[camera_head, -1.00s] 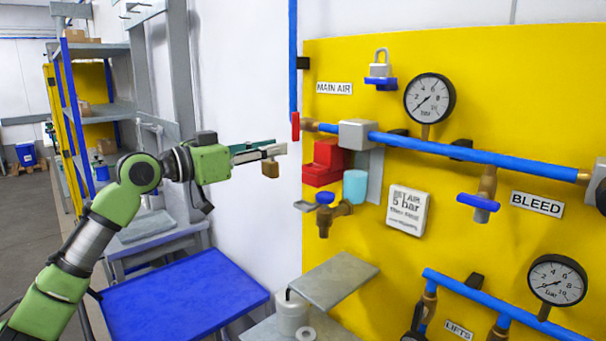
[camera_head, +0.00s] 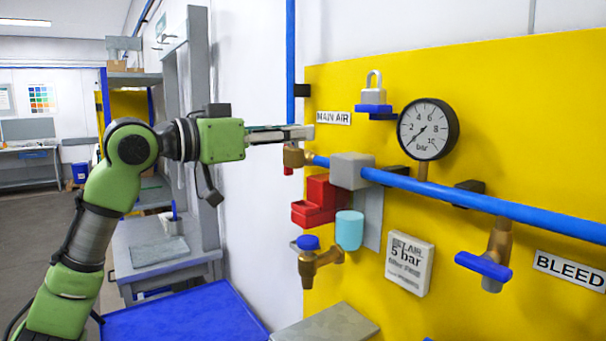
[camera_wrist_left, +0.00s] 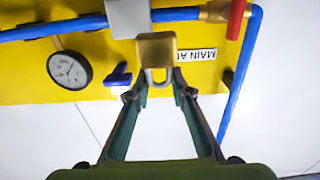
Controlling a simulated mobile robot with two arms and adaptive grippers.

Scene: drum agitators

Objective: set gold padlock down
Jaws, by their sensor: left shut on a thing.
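The gold padlock (camera_wrist_left: 157,51) is held by its shackle between the fingertips of my left gripper (camera_wrist_left: 160,84) in the left wrist view. In the head view the left gripper (camera_head: 303,133) points right toward the yellow panel. The padlock (camera_head: 293,157) hangs just below the fingertips, in front of the left end of the blue main air pipe. It largely covers the brass fitting and red handle there. Whether it touches them I cannot tell. My right gripper is not in view.
A grey padlock (camera_head: 374,91) sits on a blue bracket. A gauge (camera_head: 428,130), a grey block (camera_head: 352,171) and a red box (camera_head: 318,200) are on the panel. A blue tabletop (camera_head: 185,315) and a grey shelf (camera_head: 330,326) lie below.

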